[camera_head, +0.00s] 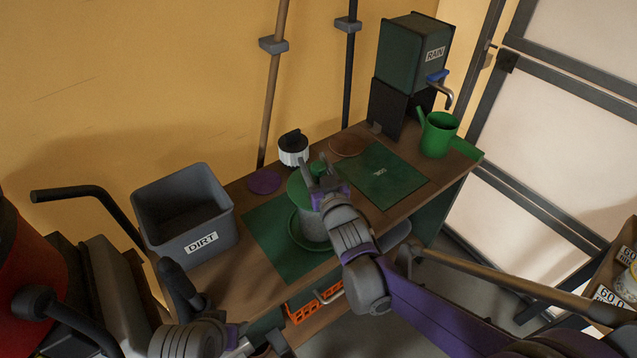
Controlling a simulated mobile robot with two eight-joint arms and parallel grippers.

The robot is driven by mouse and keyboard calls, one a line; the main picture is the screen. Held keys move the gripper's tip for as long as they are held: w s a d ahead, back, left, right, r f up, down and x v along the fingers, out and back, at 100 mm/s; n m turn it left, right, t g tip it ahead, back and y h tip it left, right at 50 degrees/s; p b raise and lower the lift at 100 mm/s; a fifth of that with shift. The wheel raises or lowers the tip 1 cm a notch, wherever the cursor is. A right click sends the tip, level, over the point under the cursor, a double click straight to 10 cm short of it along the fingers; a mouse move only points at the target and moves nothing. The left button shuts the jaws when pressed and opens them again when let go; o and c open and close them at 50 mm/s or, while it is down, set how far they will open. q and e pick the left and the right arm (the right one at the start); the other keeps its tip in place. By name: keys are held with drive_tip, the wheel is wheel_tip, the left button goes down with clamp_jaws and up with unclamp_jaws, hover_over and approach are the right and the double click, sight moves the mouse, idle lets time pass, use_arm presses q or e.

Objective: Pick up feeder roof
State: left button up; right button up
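The feeder stands on a green mat (268,236) on the workbench, with a clear grey body (313,226) and a green tray under it. Its green roof (298,190) sits on top, partly hidden by my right gripper. The roof's green knob (318,168) shows at the fingers. My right gripper (317,164) is over the roof with its fingers apart around the knob. I cannot tell whether they touch it. My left gripper (263,344) is low at the bench's front edge, away from the feeder, apparently open and empty, partly cut off by the frame.
A grey DIRT bin (190,205) stands left. A white-and-black jar (293,149) and purple disc (264,182) are behind the feeder. A second green mat (385,174), a green watering can (438,134) and the RAIN tank (412,55) are right. An orange crate (310,305) sits below.

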clamp_jaws()
